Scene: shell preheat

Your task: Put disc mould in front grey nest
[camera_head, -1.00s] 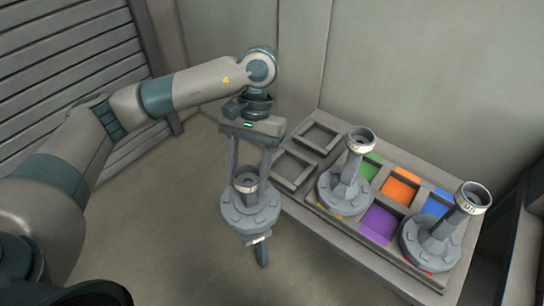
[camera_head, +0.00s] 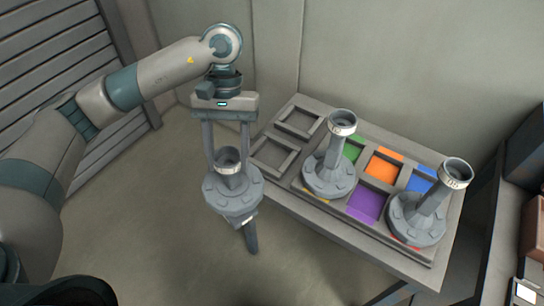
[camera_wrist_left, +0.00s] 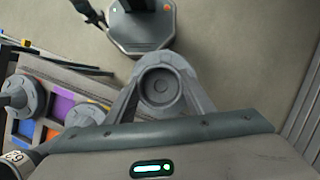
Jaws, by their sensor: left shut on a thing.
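My left gripper (camera_head: 229,160) is shut on the disc mould (camera_head: 232,192), a grey round bolted flange with a short hollow neck. It hangs roughly upright in the air, left of the table. In the left wrist view the mould's round neck (camera_wrist_left: 160,86) shows between the fingers. The front grey nest (camera_head: 274,156) is an empty square frame at the table's left end, right of the held mould and apart from it. A back grey nest (camera_head: 299,122), also empty, lies behind it. My right gripper is not in view.
Two similar grey moulds (camera_head: 330,170) (camera_head: 417,217) stand on the coloured tray, over yellow and red patches. Purple (camera_head: 366,203), green, orange (camera_head: 383,166) and blue nests look empty. A dark shelf unit (camera_head: 490,250) stands right of the table.

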